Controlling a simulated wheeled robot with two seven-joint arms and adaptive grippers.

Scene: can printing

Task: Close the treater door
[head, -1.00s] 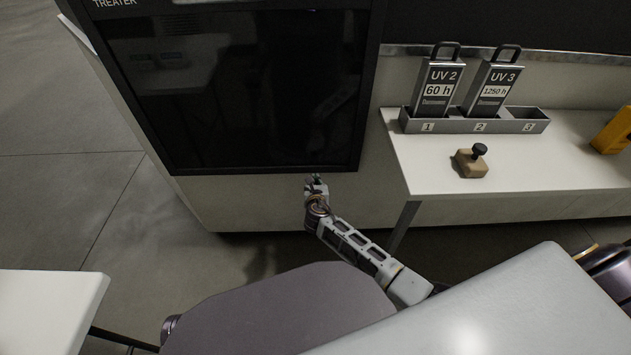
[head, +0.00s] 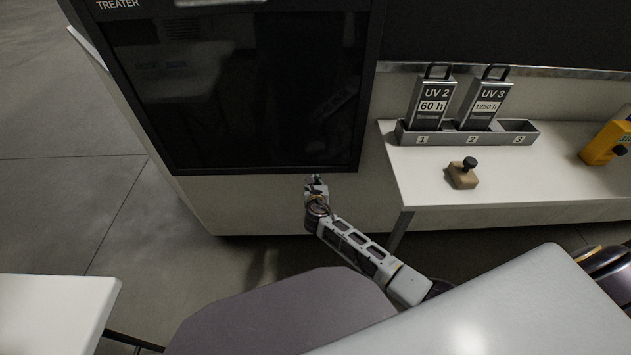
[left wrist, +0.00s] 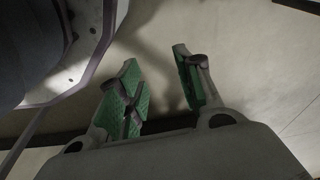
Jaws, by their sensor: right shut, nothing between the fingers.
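The treater door (head: 230,95) is a dark glass panel in a black frame, under the word TREATER, at the upper left of the head view. It appears down over the front of the white machine, with its lower edge across the machine face; I cannot tell if a small gap remains. My right gripper (head: 316,181) is shut and empty, just below the lower edge of the door, right of its middle. I cannot tell whether it touches the frame. My left gripper (left wrist: 163,90) shows in the left wrist view, open and empty, with green pads apart.
A white bench (head: 490,185) right of the machine holds a grey rack (head: 430,138) with two UV cartridges, a wooden stamp (head: 463,175) and a yellow device (head: 603,145). A white table corner (head: 50,310) is at lower left. Floor at left is clear.

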